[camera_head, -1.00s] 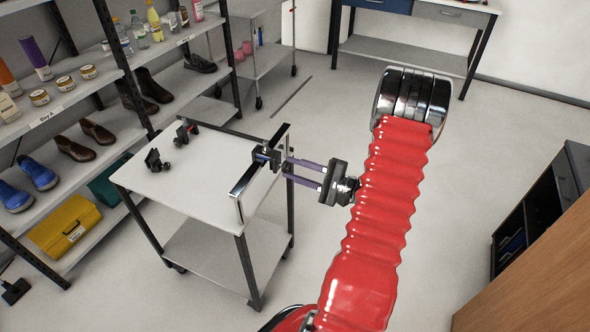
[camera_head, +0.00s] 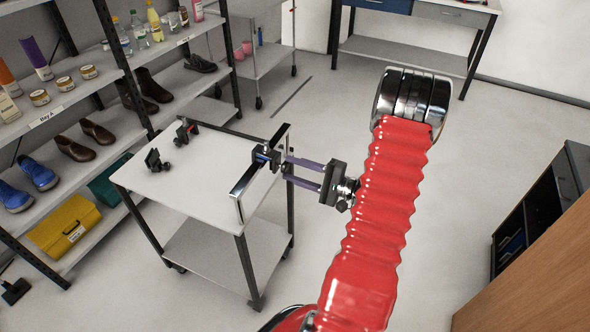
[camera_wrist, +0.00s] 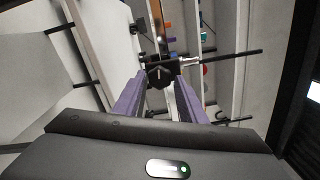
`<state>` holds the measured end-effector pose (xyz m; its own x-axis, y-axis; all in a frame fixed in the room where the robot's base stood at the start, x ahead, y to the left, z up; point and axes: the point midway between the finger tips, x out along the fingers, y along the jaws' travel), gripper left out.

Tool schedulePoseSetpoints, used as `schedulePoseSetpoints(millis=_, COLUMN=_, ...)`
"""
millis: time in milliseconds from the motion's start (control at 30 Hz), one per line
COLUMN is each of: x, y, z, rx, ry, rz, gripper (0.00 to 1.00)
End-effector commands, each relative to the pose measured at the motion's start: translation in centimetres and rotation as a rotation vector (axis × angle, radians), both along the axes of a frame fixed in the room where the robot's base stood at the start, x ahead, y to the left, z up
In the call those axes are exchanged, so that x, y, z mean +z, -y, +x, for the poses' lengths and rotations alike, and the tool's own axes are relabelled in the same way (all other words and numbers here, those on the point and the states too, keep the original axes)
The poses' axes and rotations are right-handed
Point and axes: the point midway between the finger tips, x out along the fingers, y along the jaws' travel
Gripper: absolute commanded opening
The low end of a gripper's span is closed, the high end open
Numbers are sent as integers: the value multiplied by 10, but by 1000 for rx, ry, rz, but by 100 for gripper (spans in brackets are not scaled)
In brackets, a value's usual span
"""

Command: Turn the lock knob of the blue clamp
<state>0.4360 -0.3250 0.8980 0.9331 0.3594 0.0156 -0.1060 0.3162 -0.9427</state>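The blue clamp (camera_head: 262,156) is dark with a blue part and sits at the metal plate on the table's right edge. Its dark lock knob shows in the wrist view (camera_wrist: 159,75), between the tips of my purple fingers. My gripper (camera_head: 288,169) reaches the clamp from the right, its two fingers apart, one above the other in the head view. The gripper also shows in the wrist view (camera_wrist: 160,79), with one finger on each side of the knob. I see no clear contact between fingers and knob; the knob is not discernible in the head view.
The white wheeled table (camera_head: 185,190) also bears two dark clamps, one near its left edge (camera_head: 155,160) and one at the back (camera_head: 184,132). Shelves (camera_head: 75,100) with shoes and bottles stand at the left. The floor right of the table is clear.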

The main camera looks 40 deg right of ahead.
Motion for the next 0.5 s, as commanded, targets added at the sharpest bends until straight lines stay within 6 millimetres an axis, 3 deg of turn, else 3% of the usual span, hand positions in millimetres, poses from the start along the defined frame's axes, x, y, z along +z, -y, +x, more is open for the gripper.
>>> schedulePoseSetpoints(millis=133, x=1, y=1, z=0, rx=-1, ry=1, rz=-1, gripper=48)
schedulePoseSetpoints(millis=500, x=1, y=3, z=-3, rx=-4, ry=2, rz=-1, gripper=48)
